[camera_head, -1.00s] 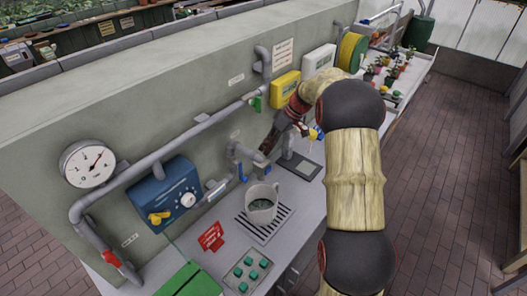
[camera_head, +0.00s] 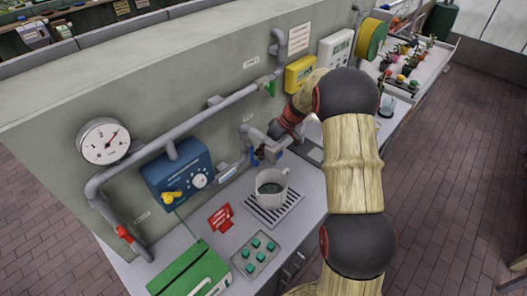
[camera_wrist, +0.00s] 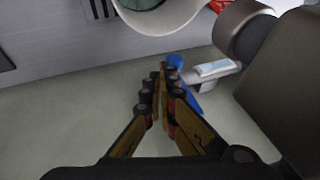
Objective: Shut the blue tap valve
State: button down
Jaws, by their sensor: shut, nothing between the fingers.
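The blue tap valve handle (camera_wrist: 190,98) shows in the wrist view as a small lever on a grey pipe fitting (camera_wrist: 215,70). In the head view, the grey tap (camera_head: 254,137) sticks out from the wall above a mug (camera_head: 270,190), with a little blue showing by it. My gripper (camera_wrist: 163,72) is shut and empty. Its fingertips lie just left of the lever, very near it; I cannot tell whether they touch. In the head view, my arm hides part of the tap area and the fingertips are not clear.
The mug stands on a drain grille (camera_head: 284,212). A grey pipe (camera_head: 215,123) runs along the wall above.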

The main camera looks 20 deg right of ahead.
jog(key=shift+f, duration=0.15)
dwell(0.3)
